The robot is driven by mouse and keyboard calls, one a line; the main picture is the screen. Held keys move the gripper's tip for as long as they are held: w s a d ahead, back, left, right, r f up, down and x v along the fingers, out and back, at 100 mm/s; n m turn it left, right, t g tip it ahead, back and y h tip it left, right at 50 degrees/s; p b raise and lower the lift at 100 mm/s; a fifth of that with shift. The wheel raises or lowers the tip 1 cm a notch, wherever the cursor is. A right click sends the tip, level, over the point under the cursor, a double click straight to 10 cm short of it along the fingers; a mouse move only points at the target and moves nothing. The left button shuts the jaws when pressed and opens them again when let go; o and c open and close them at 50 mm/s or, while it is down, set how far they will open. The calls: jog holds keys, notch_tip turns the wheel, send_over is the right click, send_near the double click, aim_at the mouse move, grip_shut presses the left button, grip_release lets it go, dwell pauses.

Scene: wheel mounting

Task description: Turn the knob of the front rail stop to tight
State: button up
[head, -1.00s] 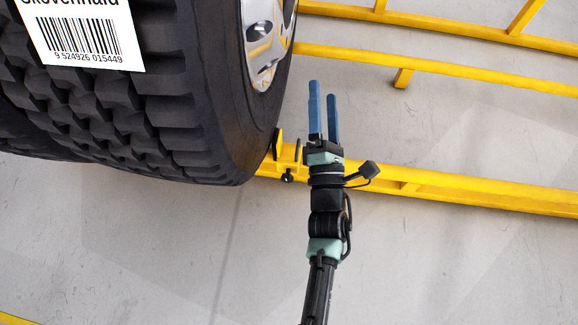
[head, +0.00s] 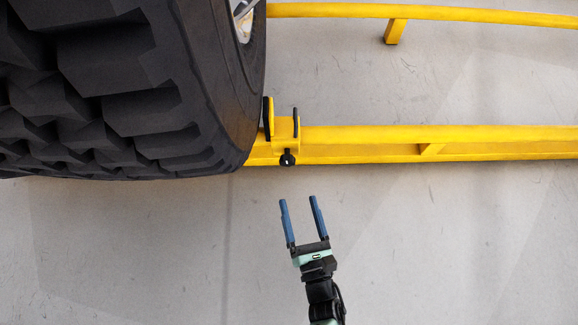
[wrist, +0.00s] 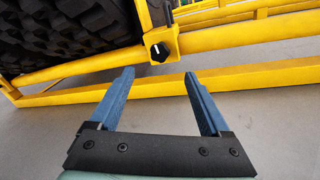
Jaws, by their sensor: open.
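The front rail stop (head: 284,128) is a yellow bracket with black pads, seated on the yellow rail against the tyre's right edge. Its knob (head: 287,159) is small and black, on the near face of the rail. In the wrist view the knob (wrist: 160,52) is a black disc with a white mark, ahead of and above the fingertips. My gripper (head: 298,200) has blue fingers, is open and empty, and is below the knob in the head view, apart from it. In the wrist view my gripper (wrist: 157,72) spans either side of the knob's line.
A large black tyre (head: 130,90) fills the upper left and touches or nearly touches the stop. The yellow rail (head: 480,145) runs right from the stop, with another yellow rail (head: 470,14) behind. The grey floor around my gripper is clear.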

aim_at(288, 164)
jog(key=b+x, duration=0.3)
jog(key=x, duration=0.7)
jog(key=shift+w+a+b, duration=0.1)
jog(key=shift+w+b, duration=0.25)
jog(key=shift+w, duration=0.05)
grip_shut()
